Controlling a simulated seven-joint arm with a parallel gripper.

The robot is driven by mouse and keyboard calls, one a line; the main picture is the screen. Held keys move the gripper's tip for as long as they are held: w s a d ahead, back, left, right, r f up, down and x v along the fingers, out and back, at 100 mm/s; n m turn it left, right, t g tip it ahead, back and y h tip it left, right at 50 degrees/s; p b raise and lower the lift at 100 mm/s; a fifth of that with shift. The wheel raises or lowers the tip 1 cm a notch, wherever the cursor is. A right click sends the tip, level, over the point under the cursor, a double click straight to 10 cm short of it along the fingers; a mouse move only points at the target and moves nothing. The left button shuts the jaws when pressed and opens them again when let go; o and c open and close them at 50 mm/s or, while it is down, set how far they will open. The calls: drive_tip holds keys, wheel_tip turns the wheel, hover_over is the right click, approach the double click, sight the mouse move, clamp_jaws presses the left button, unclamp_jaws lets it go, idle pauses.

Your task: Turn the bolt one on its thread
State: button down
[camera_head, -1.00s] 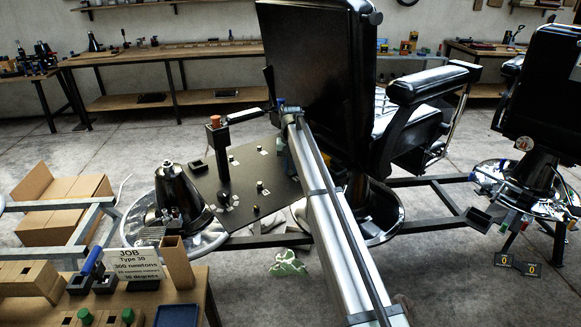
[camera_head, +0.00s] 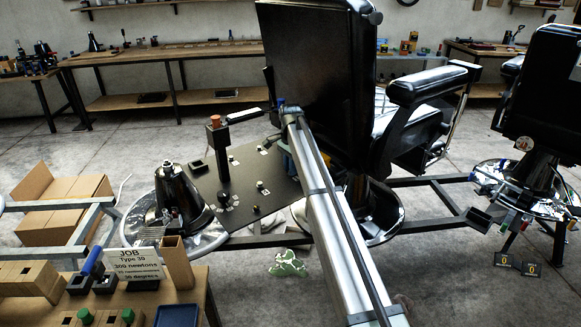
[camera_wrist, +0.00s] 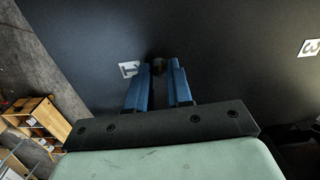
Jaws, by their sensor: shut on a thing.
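Bolt one (camera_wrist: 158,66) shows in the wrist view as a small dark round head at the tips of my blue fingers. A white label (camera_wrist: 129,69) with what looks like a 1 lies just left of it on the dark board (camera_wrist: 220,60). My gripper (camera_wrist: 160,75) is shut on the bolt, one finger on each side. The bolt's thread is hidden. In the head view the board (camera_head: 240,175) lies between the chair bases, and my arm covers its right edge; I cannot make out bolt one there.
Other small bolts, such as one by a label (camera_head: 260,185), stand on the board. A post with a red top (camera_head: 215,125) rises at its back left. The black chair back (camera_head: 315,80) stands close behind my arm. Another label (camera_wrist: 310,48) shows at right in the wrist view.

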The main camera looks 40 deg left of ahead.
drive_tip(key=m, duration=0.3)
drive_tip(key=shift+m, duration=0.3)
idle(0.3)
drive_tip(key=c, duration=1)
unclamp_jaws()
wheel_tip(320, 180, up, 14)
drive_tip(key=shift+f, duration=0.1)
idle(0.3)
